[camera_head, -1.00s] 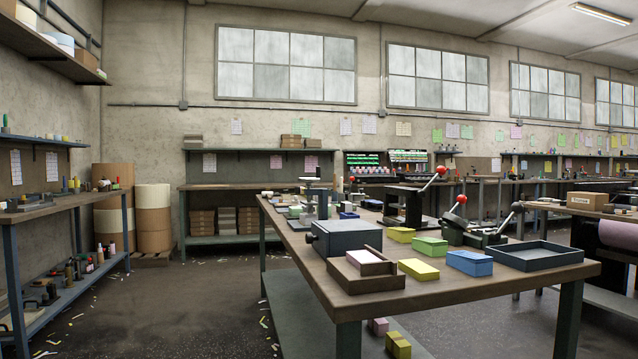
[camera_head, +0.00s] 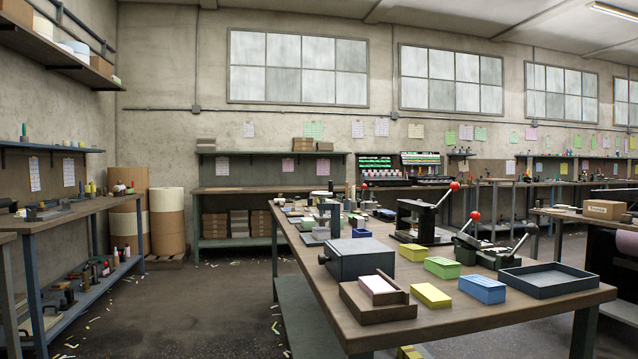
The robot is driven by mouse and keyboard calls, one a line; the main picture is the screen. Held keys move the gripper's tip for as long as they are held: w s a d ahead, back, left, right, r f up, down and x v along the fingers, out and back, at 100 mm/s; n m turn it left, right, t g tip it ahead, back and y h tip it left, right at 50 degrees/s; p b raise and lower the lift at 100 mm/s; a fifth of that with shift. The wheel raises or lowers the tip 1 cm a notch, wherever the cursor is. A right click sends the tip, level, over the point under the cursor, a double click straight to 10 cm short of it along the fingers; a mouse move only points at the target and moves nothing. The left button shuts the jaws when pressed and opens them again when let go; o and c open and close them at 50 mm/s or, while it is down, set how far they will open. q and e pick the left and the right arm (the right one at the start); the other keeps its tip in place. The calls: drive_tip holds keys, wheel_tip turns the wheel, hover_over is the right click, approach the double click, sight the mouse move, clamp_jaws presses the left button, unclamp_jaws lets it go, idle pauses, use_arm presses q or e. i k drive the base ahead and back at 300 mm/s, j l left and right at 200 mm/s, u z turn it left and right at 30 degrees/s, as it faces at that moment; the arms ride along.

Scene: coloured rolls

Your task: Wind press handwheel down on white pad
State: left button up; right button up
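A small grey press (camera_head: 334,221) stands on the far left part of the central table, with a flat, dark, wheel-like top (camera_head: 322,194). It is small in view, so I cannot tell how far the wheel is wound or what lies under it. A pale, slightly pinkish-white pad or stack (camera_head: 378,286) lies in an open wooden tray at the table's near left. I cannot tell whether this is the white pad of the task. Neither of my grippers shows in the head view.
The central wooden table (camera_head: 455,323) also carries a dark grey box (camera_head: 360,258), yellow, green and blue blocks, a blue-grey tray (camera_head: 549,280) and red-knobbed lever presses (camera_head: 424,217). Open floor (camera_head: 215,310) with paper scraps lies left of it, before a left-hand bench (camera_head: 80,220).

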sight(321, 195)
drive_tip(key=j+u, duration=0.1)
drive_tip(key=u, duration=0.8)
drive_tip(key=i+u, duration=0.15)
drive_tip(key=u, duration=0.8)
drive_tip(key=i+z, duration=0.3)
drive_tip(key=i, duration=0.2)
drive_tip(key=i+z, duration=0.25)
drive_tip(key=i, duration=0.25)
drive_tip(key=i+j+z, duration=0.3)
drive_tip(key=i, duration=0.15)
drive_tip(key=i+j+z, duration=0.25)
drive_tip(key=i, duration=0.25)
drive_tip(key=i+l, duration=0.15)
drive_tip(key=i, duration=0.6)
drive_tip(key=i+l, duration=0.15)
drive_tip(key=i, duration=0.55)
drive_tip(key=i+l, duration=0.15)
drive_tip(key=i, duration=0.6)
drive_tip(key=i+j+z, duration=0.1)
drive_tip(key=i+z, duration=0.2)
drive_tip(key=z, duration=0.15)
drive_tip(key=i+j+z, duration=0.15)
drive_tip(key=i+z, duration=0.25)
drive_tip(key=i+j+z, duration=0.2)
drive_tip(key=z, duration=3.15)
drive_tip(key=k+l, duration=0.05)
